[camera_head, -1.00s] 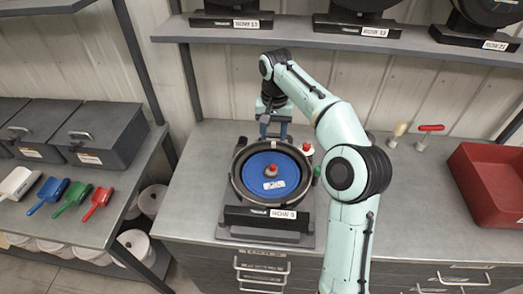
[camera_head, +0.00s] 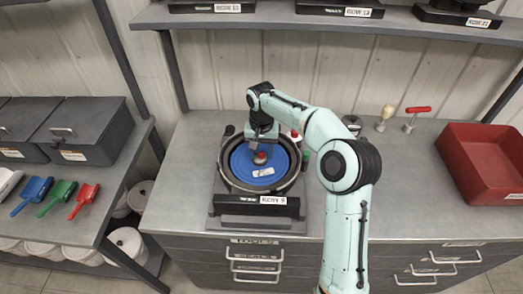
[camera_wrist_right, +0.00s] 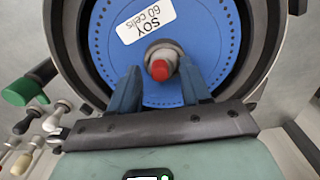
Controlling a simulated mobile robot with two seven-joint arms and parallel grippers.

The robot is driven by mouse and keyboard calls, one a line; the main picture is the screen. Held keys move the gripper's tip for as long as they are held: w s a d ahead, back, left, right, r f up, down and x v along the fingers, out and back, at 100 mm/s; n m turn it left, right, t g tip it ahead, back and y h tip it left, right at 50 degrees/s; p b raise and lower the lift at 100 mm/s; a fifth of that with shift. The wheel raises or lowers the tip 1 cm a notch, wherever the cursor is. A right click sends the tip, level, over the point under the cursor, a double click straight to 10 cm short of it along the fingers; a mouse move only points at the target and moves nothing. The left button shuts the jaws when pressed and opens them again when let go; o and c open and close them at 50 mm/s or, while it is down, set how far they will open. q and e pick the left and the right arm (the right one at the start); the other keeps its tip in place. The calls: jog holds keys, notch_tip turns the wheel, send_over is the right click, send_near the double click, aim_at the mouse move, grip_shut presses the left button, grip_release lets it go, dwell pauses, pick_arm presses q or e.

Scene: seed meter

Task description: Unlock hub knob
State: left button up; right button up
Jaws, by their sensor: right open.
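The hub knob (camera_wrist_right: 161,65), red-tipped with a grey base, stands at the centre of the blue seed disc (camera_wrist_right: 215,40), which is labelled SOY 60 cells. The disc sits inside the dark round meter housing (camera_head: 228,181) on the bench. In the head view the knob (camera_head: 260,158) shows just in front of my right gripper (camera_head: 262,147). In the right wrist view the right gripper (camera_wrist_right: 160,85) is open, its two blue fingers either side of the knob's near side, with gaps visible. Whether the fingers touch the knob cannot be told. My left gripper is not in view.
A green knob (camera_wrist_right: 22,91) and several small handled tools (camera_wrist_right: 38,130) lie beside the housing. A red-handled tool (camera_head: 417,112) and a red bin (camera_head: 482,165) are at right on the bench. Coloured scoops (camera_head: 83,200) lie on the left bench. A shelf (camera_head: 330,20) runs above.

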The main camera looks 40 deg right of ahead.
grip_shut()
